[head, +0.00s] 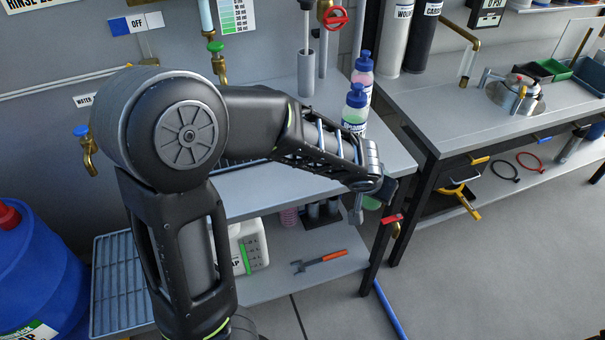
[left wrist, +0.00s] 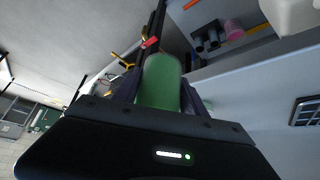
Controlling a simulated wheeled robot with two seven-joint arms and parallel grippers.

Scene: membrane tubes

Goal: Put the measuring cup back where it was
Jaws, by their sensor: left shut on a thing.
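My left gripper (head: 380,192) is at the front edge of the left bench, at the end of my arm that crosses the head view. In the left wrist view its fingers (left wrist: 161,92) are shut on a rounded green thing (left wrist: 160,82), which looks like the measuring cup. Only a small green part of it (head: 371,203) shows below the gripper in the head view. Its rim and markings are hidden. My right gripper is not in view.
The left bench (head: 270,190) carries two capped bottles (head: 355,108) behind my gripper and a grey cylinder (head: 305,73). A red-handled valve (head: 393,218) is close to the gripper. The right bench (head: 450,122) has a clear front part.

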